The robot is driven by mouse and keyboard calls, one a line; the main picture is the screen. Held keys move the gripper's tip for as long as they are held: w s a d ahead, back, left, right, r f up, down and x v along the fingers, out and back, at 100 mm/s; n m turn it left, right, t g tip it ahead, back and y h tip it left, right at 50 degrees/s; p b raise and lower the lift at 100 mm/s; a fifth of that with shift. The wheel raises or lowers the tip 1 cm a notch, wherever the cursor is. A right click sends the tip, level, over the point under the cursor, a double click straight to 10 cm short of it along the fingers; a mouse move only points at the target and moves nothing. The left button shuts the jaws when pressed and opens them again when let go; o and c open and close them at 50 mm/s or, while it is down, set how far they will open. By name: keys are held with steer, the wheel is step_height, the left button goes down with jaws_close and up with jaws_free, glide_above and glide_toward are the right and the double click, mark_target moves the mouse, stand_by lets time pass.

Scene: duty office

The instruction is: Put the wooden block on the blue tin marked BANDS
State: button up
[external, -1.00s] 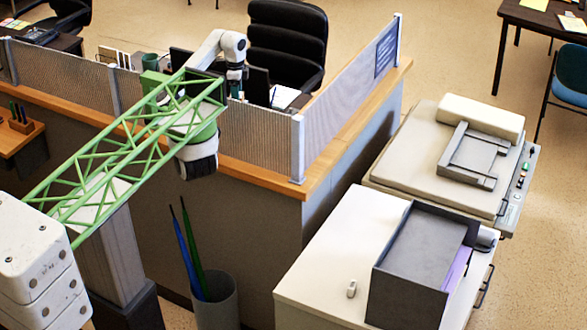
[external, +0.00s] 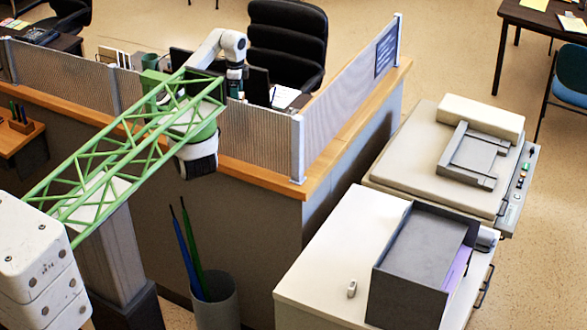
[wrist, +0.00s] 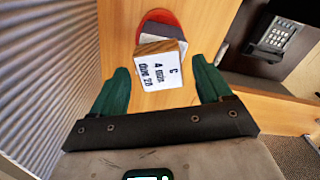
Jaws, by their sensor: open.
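A wooden block (wrist: 161,48) shows in the wrist view, with wood grain along its far edge and a white face with dark print towards me. It lies between the tips of my gripper (wrist: 160,66), whose two green fingers are spread on either side of it. I cannot tell whether they touch it. Behind the block are a grey-and-white piece and a red rounded thing (wrist: 158,17), partly covered. In the external view my gripper (external: 236,89) is beyond the partition, small and partly hidden. I see no blue tin marked BANDS in either view.
In the wrist view a ribbed panel (wrist: 40,70) rises on the left and a dark telephone (wrist: 272,40) sits at the upper right. In the external view the partition (external: 255,135) stands close to my arm, with a black chair (external: 287,40) behind.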

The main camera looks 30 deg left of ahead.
step_height(320, 180, up, 2)
steer(key=shift+r+p, duration=0.25)
steer(key=shift+p, duration=0.65)
steer(key=shift+r, duration=0.65)
